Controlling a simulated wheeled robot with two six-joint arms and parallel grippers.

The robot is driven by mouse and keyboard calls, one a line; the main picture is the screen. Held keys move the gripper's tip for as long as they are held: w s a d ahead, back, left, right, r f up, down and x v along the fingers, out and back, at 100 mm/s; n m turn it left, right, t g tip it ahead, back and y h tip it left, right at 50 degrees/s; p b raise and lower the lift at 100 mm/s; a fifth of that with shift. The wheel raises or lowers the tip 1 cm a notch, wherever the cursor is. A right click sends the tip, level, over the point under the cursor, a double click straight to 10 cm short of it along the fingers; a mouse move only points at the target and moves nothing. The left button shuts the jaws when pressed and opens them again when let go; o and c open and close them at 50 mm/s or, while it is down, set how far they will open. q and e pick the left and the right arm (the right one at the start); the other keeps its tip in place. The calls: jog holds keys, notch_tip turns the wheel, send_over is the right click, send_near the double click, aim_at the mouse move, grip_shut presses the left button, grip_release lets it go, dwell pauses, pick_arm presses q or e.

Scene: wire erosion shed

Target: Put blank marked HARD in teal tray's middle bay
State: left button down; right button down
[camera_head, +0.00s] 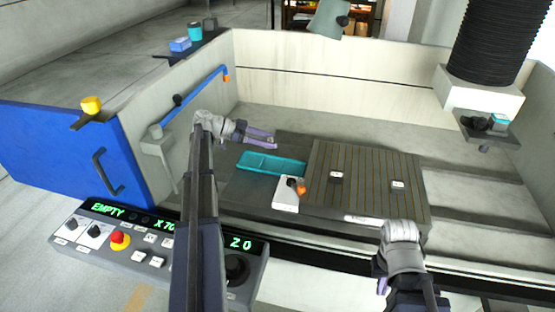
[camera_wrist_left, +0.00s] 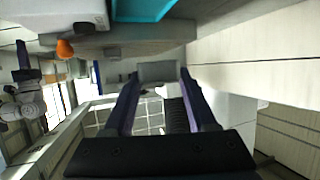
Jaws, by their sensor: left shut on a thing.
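My left gripper (camera_head: 274,140) is just behind the teal tray (camera_head: 272,163), apart from it, with its fingers pointing right. In the left wrist view it is shut on a grey block (camera_wrist_left: 158,72) between its fingertips. No marking on this block is readable. A corner of the tray (camera_wrist_left: 143,8) shows at that view's top edge. The tray's bays are hard to make out, and it looks empty. Two small blanks with white labels, a left one (camera_head: 336,176) and a right one (camera_head: 398,184), lie on the slotted table, their words too small to read. My right gripper is at the lower right, its fingers unclear.
The slotted table (camera_head: 368,160) lies right of the tray. Pale tank walls (camera_head: 330,82) enclose the area. A control panel (camera_head: 150,247) is at the front left, and a black bellows (camera_head: 495,45) hangs at right.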

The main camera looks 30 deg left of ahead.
aim_at(268, 166)
pick_arm(q)
jog(key=shift+w+r, duration=0.1)
jog(key=shift+w, duration=0.15)
notch_tip(268, 166, down, 10)
jog(key=b, duration=1)
jog(key=shift+c, duration=2.4)
grip_release()
jog(key=shift+s+a+r, duration=0.25)
jog(key=shift+a, duration=0.15)
jog(key=p+v, duration=0.3)
jog(key=v, duration=0.3)
jog(key=shift+a, duration=0.1)
jog(key=shift+s+a, duration=0.1)
jog(key=shift+s, duration=0.05)
